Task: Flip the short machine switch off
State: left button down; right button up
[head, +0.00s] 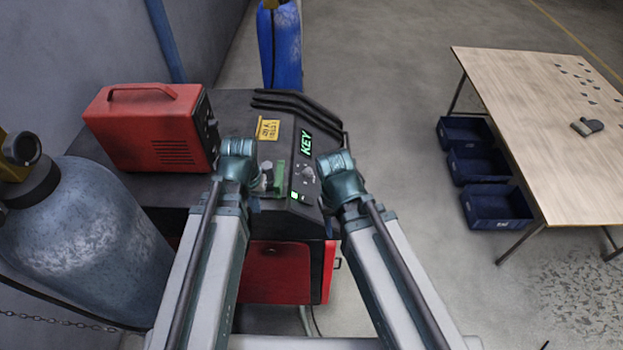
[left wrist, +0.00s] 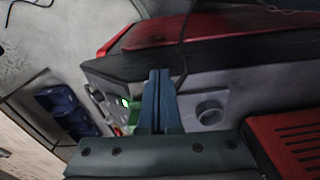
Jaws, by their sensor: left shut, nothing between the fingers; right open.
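The black-topped machine (head: 272,125) has a sloping front panel with a lit KEY display (head: 306,143), small knobs (head: 305,172) and a small green-lit control (head: 294,195). I cannot tell for certain which control is the short switch. My left gripper is at the left side of the panel; its fingers (left wrist: 159,78) are shut and empty in the left wrist view, with the green light (left wrist: 124,103) to their left. I cannot tell whether they touch the panel. My right gripper (head: 326,206) is open at the panel's right side, its fingers partly hidden.
A red box with a handle (head: 150,128) stands left of the panel. A grey gas cylinder (head: 90,230) is at the far left, a blue one (head: 280,50) behind. A wooden table (head: 545,130) and blue bins (head: 497,205) stand right, across free floor.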

pick_arm(q)
notch_tip(320, 180, up, 5)
jog(key=w+d+m+p, duration=0.1)
jog(key=w+m+p, duration=0.1)
jog(key=w+p, duration=0.1)
jog(key=m, duration=1.4)
send_over(312, 201)
jog(key=shift+s+d+f+m+g+h, duration=0.1)
jog(key=shift+d+f+m+g+h, duration=0.25)
jog(key=shift+d+m, duration=0.35)
pick_arm(e)
jog(key=shift+r, duration=2.1)
pick_arm(q)
jog(key=shift+f+b, duration=0.15)
jog(key=shift+b, duration=0.25)
pick_arm(e)
jog(key=shift+f, duration=0.1)
pick_arm(q)
jog(key=f+b, duration=1)
jog(key=f, duration=0.1)
jog(key=shift+d+b, duration=0.25)
jog(key=shift+b, duration=0.15)
jog(key=shift+a+f+b, duration=0.75)
jog(key=shift+f+b, duration=0.1)
jog(key=shift+b, duration=0.05)
jog(key=shift+a+f+b, duration=0.3)
pick_arm(e)
notch_tip(312, 201, down, 13)
jog(key=shift+f, duration=0.15)
